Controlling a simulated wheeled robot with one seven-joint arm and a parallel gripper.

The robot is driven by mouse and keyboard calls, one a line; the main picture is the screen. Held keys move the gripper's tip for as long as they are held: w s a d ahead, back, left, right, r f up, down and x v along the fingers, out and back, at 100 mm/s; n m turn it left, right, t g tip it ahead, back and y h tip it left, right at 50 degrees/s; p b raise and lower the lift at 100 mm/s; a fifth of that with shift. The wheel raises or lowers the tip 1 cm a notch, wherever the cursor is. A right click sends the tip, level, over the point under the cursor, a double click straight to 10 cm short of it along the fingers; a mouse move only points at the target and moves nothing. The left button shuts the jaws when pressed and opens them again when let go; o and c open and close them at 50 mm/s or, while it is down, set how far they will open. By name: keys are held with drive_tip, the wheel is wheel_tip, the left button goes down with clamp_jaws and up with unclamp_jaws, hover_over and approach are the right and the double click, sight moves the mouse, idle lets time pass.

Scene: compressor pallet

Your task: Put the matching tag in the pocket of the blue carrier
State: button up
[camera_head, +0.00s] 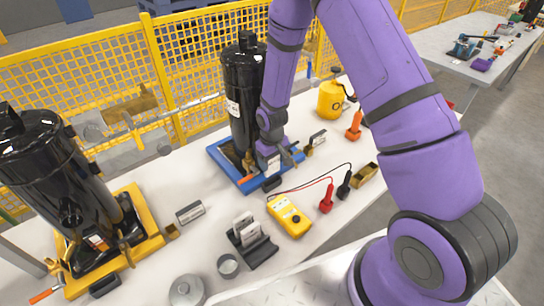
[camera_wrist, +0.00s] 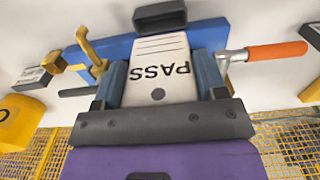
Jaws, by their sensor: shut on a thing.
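My gripper (camera_wrist: 160,70) is shut on a white tag (camera_wrist: 160,85) that reads PASS and has a dark hole. In the head view my gripper (camera_head: 275,158) is at the front of the blue carrier (camera_head: 220,157), which bears a tall black compressor (camera_head: 243,90). The carrier's blue edge (camera_wrist: 115,46) also shows in the wrist view. A black pocket (camera_wrist: 160,17) lies just beyond the tag's far end; I cannot tell whether they touch. The pocket (camera_head: 271,184) also shows in the head view. More tags (camera_head: 243,222) stand in a dark holder (camera_head: 260,252).
A yellow carrier (camera_head: 150,235) with another compressor (camera_head: 50,165) is at left. An orange-handled lever (camera_wrist: 275,50) is close right of my gripper; yellow clamps (camera_wrist: 92,55) are left.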

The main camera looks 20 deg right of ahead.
sight(272, 173)
drive_tip(key=shift+f, duration=3.25)
drive_tip(key=shift+f, duration=0.55)
drive_tip(key=o, duration=1)
drive_tip(key=c, duration=0.4)
drive_tip(key=shift+r, duration=0.1)
drive_tip(key=shift+r, duration=3.35)
